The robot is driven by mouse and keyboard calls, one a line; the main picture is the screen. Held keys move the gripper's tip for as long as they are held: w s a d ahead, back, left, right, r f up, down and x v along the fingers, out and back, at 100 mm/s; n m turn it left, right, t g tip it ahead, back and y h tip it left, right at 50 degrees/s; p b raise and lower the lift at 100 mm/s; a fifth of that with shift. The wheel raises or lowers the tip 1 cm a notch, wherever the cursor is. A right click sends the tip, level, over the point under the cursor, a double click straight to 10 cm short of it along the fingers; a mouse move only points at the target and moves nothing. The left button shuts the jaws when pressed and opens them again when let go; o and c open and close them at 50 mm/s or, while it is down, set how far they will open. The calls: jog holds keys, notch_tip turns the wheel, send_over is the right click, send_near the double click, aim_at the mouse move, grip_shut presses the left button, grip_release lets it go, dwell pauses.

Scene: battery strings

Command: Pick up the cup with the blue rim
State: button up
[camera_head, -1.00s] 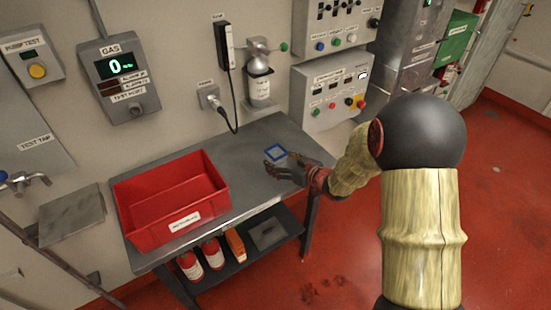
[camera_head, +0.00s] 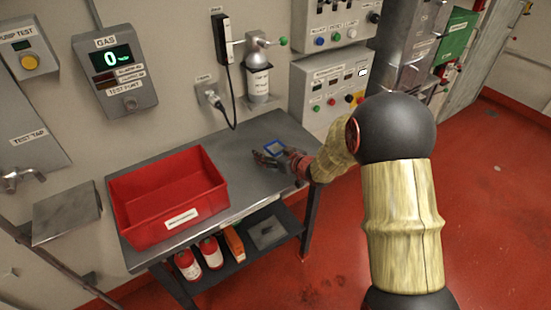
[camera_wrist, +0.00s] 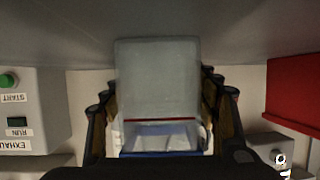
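The cup with the blue rim (camera_head: 275,146) stands on the grey table in the head view, toward its back right. It looks square, and the gripper partly covers it. In the wrist view the cup (camera_wrist: 158,80) is greyish and see-through, with a thin red line and its blue rim at the bottom of the picture. My gripper (camera_head: 272,157) is at the cup, in front of it in the head view. In the wrist view its dark fingers (camera_wrist: 160,110) stand on both sides of the cup with small gaps, so it looks open around it. Fingertip contact is not clear.
A red bin (camera_head: 122,213) stands on the table (camera_head: 232,165) to the left. Bottles and an orange item sit on the lower shelf. A wall-mounted cylinder (camera_head: 258,82) and control boxes (camera_head: 325,95) are behind. Table between bin and gripper is clear.

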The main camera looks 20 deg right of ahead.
jog(key=c, duration=0.9)
jog(key=shift+r, duration=0.1)
jog(key=shift+c, duration=0.2)
